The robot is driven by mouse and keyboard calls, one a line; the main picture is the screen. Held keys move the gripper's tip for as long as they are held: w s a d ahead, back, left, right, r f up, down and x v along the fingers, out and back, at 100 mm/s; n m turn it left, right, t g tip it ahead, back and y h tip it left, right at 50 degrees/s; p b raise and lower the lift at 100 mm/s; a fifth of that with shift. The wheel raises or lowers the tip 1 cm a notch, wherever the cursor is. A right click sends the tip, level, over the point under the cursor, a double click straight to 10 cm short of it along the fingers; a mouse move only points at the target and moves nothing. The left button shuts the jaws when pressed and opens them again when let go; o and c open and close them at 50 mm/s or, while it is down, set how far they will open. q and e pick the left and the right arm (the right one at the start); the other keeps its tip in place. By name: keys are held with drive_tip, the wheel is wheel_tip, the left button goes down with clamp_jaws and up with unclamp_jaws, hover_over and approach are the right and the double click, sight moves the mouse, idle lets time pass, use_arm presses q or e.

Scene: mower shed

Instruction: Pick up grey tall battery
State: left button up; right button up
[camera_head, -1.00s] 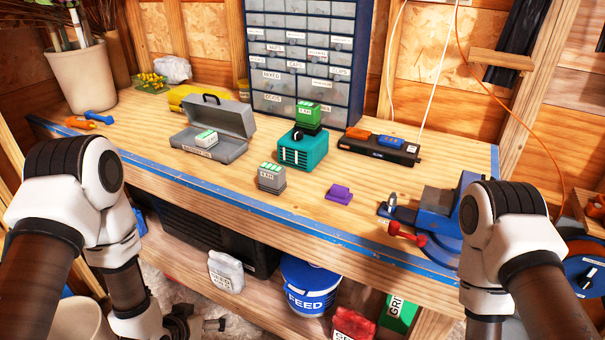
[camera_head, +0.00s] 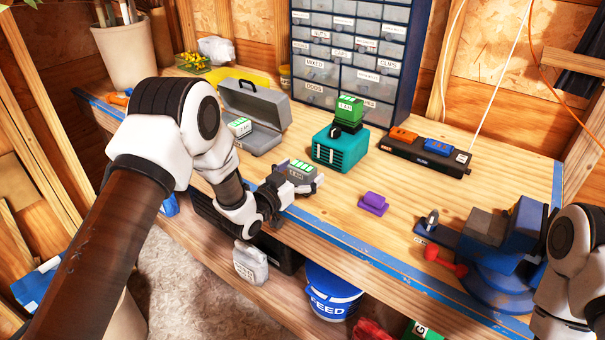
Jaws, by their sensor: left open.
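The grey tall battery (camera_head: 299,171), with a green-marked top, stands on the workbench (camera_head: 350,215) near its front edge. My left gripper (camera_head: 293,184) is at the battery with its jaws open, fingers on either side of its body. The fingers and wrist hide much of the battery's lower part, and I cannot tell whether they touch it. My right arm shows only at the right edge; its gripper is out of view.
A teal charger (camera_head: 340,150) with a green battery (camera_head: 349,110) stands behind. An open grey case (camera_head: 262,138) holds another battery (camera_head: 239,127). A purple block (camera_head: 373,203), a blue vise (camera_head: 500,250) and a black charging strip (camera_head: 425,152) lie to the right.

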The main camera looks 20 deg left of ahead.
use_arm(q)
drive_tip(key=shift+f, duration=0.1)
drive_tip(key=shift+c, duration=0.7)
drive_tip(key=c, duration=1.5)
drive_tip(key=shift+o, duration=0.2)
